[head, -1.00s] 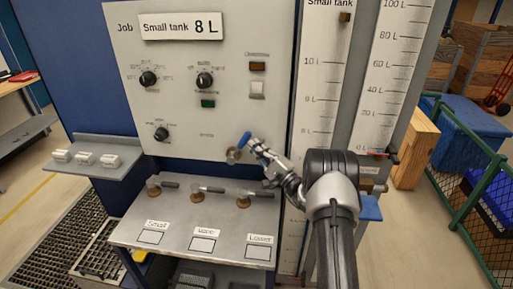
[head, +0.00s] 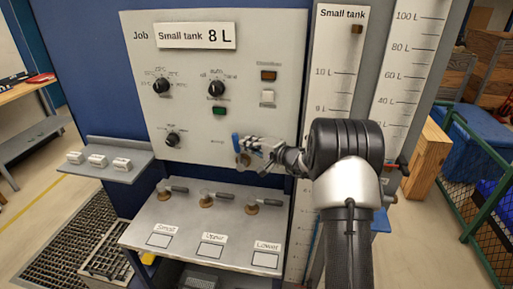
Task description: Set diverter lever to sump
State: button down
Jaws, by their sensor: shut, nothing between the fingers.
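The lever with a blue handle (head: 236,143) sits low on the white panel, on a brass-coloured pivot (head: 243,160). Its handle stands nearly upright, leaning slightly left. I take this to be the diverter lever; the small marking to its left is too small to read. My gripper (head: 249,147) is shut, with nothing held, just right of the blue handle. Its tips are at or very near the handle; I cannot tell whether they touch. My gripper partly hides the pivot and the panel to its right.
Below, a grey shelf (head: 150,238) carries three brass valves with grey levers (head: 207,200), above labels Small, Upper and Lower. Dark knobs (head: 216,89) are higher on the panel (head: 190,62). Tall level scales (head: 335,95) stand right, behind my arm. A side shelf (head: 120,170) is left.

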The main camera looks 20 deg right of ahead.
aim_at(238, 141)
jog(key=w+a+g, duration=0.1)
jog(key=w+a+n+g+h, duration=0.1)
jog(key=shift+a+r+n+h, duration=0.3)
jog(key=shift+a, duration=0.1)
jog(key=shift+w+a+f+g+h, duration=0.1)
jog(key=shift+w+a+g+h, duration=0.05)
jog(key=shift+a+g+h, duration=0.2)
jog(key=shift+d, duration=0.1)
